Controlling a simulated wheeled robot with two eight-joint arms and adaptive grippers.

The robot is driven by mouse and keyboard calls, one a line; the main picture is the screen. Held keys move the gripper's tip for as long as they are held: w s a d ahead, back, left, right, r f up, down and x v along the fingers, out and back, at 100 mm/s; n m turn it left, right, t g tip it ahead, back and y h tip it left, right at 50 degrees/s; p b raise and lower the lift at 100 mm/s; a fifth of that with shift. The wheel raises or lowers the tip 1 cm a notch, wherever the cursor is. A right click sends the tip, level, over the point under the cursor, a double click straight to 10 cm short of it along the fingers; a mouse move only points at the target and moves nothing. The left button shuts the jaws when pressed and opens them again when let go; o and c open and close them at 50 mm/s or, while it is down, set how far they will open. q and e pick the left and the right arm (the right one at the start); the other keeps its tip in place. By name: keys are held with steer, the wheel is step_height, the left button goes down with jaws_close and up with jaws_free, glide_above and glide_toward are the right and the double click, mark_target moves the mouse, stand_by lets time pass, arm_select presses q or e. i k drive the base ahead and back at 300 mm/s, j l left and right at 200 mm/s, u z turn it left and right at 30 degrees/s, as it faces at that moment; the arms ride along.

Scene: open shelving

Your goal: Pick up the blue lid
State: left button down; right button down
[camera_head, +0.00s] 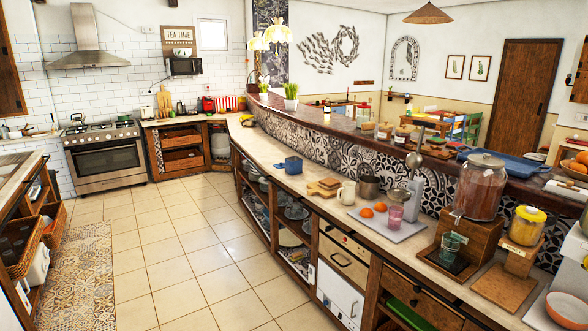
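A small blue object (293,166) stands on the lower counter, left of a small stack of wooden boards. It looks like a squarish container with a smaller part on its left. I cannot tell whether any part of it is a separate lid. A wide, flat blue piece (500,163) lies on the dark raised bar top at the right, behind the big glass jar. It looks like a shallow tray or a lid; I cannot tell which. Neither my left nor my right gripper is in view.
The long counter (262,150) curves from the back to the front right. Wooden boards (324,187), a cream mug (347,193), a tray with oranges (390,231) and a large glass jar (479,187) crowd it. The tiled floor (190,235) to its left is open.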

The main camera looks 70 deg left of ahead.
mark_target(281, 165)
steer(key=u, duration=2.25)
steer(key=i+j+u, duration=0.45)
steer(key=i, duration=0.9)
steer(key=i+l+u, duration=0.15)
steer(key=i+u, duration=0.3)
steer(key=i, duration=0.95)
steer(key=i+z, duration=0.15)
steer(key=i, duration=0.45)
steer(key=i+j+z, duration=0.15)
steer(key=i, duration=0.4)
steer(key=i+j+z, duration=0.15)
steer(key=i, duration=0.45)
steer(key=i+l+z, duration=0.1)
steer(key=i+z, duration=0.5)
steer(key=z, duration=0.25)
steer(key=i+z, duration=0.4)
steer(key=i+j+z, duration=0.15)
steer(key=z, duration=0.25)
steer(key=i+j+z, duration=0.25)
steer(key=z, duration=0.15)
steer(key=i+j+z, duration=0.3)
steer(key=i+j, duration=0.1)
steer(key=j, duration=0.05)
